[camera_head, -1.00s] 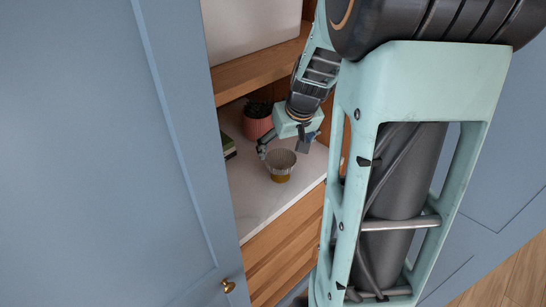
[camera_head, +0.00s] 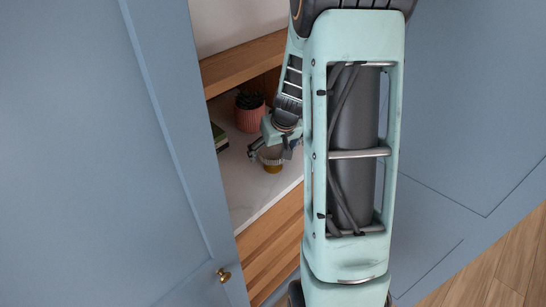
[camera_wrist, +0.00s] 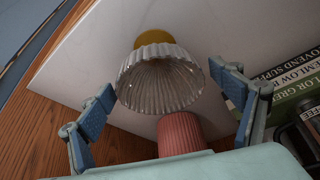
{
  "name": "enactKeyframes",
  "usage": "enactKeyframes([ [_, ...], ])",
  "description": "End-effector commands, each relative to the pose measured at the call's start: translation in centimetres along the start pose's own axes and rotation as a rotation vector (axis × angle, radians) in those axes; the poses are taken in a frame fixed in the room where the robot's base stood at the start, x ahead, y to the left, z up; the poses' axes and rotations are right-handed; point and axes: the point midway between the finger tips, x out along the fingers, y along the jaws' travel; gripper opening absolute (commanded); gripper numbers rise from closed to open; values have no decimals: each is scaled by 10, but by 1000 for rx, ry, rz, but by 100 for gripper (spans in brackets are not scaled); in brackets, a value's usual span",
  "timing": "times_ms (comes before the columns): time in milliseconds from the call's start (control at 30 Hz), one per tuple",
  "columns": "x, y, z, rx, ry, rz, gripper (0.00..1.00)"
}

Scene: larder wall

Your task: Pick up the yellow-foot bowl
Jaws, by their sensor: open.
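The yellow-foot bowl (camera_head: 272,157) stands on the pale shelf in the head view, a ribbed grey-white bowl on a yellow foot. In the wrist view the fluted bowl (camera_wrist: 158,80) shows its open mouth, with its yellow foot (camera_wrist: 160,42) beyond. My gripper (camera_head: 272,151) is at the bowl in the head view and hides part of its rim. In the wrist view my gripper (camera_wrist: 165,115) is open, one blue-padded finger on each side of the bowl.
A pink ribbed pot with a plant (camera_head: 250,117) stands behind the bowl; the pot (camera_wrist: 180,133) also shows in the wrist view. Books (camera_wrist: 290,82) lie to the side. A wooden shelf (camera_head: 243,67) is above. A blue door (camera_head: 110,160) with a brass knob stands left.

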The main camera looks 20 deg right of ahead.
Motion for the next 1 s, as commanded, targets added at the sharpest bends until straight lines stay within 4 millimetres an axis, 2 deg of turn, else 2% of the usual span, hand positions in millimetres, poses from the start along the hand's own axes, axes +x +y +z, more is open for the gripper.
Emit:
enactKeyframes([
  [233,1,0,0,0,0,0,83],
  [667,0,0,0,0,0,0,36],
  [1000,-3,0,-3,0,2,0,36],
])
